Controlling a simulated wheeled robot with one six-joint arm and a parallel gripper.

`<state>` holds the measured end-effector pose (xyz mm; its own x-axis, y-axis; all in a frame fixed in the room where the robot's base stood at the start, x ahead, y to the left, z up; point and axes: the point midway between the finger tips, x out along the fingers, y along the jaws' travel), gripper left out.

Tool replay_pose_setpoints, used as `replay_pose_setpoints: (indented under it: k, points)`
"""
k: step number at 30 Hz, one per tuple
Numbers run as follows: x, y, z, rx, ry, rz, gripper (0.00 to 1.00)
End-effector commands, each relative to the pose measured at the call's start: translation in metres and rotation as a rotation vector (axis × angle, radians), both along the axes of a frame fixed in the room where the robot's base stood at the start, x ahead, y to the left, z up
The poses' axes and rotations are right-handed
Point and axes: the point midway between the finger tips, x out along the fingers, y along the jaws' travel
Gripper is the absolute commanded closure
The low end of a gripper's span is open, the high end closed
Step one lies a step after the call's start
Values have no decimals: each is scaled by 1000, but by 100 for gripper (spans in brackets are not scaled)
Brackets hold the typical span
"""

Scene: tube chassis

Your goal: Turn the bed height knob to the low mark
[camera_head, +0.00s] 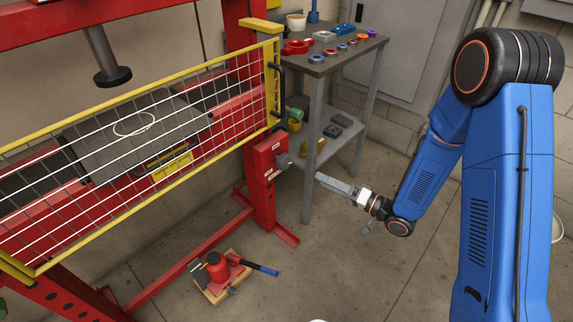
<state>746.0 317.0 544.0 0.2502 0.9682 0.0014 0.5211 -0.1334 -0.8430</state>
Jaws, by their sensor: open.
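A red control box (266,158) with small white labels is fixed to the press's right upright. A grey knob or handle (283,160) sticks out from its right side; its pointer and any low mark are too small to read. The press bed (135,138) is a dark plate behind the mesh guard, with a white ring lying on it. My gripper (320,178) is open and empty, to the right of and slightly below the knob, apart from it. Its fingers point left toward the box.
A yellow-framed mesh guard (150,84) covers the press front. A grey table (330,62) with rings and tools stands behind my gripper, its leg close by. The floor at lower right of the jack is clear.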

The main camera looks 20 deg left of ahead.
Motion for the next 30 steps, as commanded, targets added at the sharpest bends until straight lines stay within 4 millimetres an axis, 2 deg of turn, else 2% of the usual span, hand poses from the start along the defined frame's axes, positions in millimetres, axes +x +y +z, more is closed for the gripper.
replay_pose_setpoints:
  k: [5,24,30]
  points:
    - [5,22,0,0,-2,3,32]
    - [33,129,1,-1,-4,2,32]
    - [39,153,0,-2,-2,0,32]
